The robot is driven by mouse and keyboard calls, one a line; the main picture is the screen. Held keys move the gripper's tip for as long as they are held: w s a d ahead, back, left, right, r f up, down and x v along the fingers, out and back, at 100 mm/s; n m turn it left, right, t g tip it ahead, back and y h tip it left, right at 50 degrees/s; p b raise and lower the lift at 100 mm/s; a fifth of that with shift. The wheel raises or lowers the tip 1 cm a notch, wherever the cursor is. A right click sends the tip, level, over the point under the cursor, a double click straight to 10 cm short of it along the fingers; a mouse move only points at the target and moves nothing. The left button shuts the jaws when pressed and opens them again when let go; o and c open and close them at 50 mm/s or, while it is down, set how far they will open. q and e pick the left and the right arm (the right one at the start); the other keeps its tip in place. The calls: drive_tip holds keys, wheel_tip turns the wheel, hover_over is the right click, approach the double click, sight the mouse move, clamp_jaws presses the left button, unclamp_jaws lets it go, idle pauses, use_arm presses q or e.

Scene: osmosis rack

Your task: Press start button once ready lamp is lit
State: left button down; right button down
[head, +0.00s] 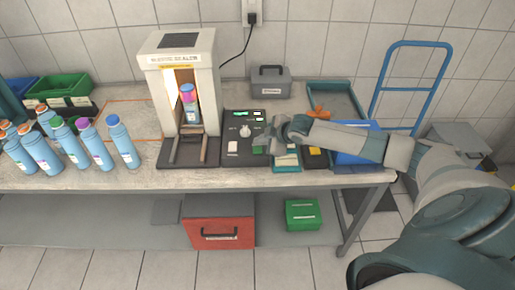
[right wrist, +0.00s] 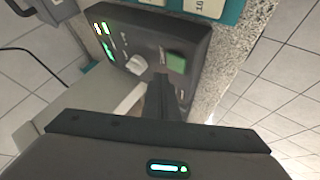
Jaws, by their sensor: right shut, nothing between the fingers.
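The control panel (head: 243,117) is a dark box on the bench, right of the white machine (head: 180,55). It has a white knob (head: 245,131) and small lit lamps along its upper part; the right wrist view also shows the knob (right wrist: 137,64), a green lit strip (right wrist: 107,49) and two small lit lamps. I cannot read which lamp is the ready lamp. A green square button (right wrist: 176,62) sits beside the knob. My right gripper (head: 264,145) is shut and empty at the panel's lower right; its fingertips (right wrist: 168,88) are close to the green button, contact unclear. My left gripper is out of view.
Several blue bottles (head: 90,143) stand at the left. A grey box (head: 270,82) and a teal tray (head: 350,98) lie behind my right arm. Cards in a teal holder (head: 287,164) lie near the bench's front edge.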

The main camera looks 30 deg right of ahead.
sight(260, 151)
drive_tip(key=shift+r+p, duration=1.55)
drive_tip(key=shift+r, duration=0.45)
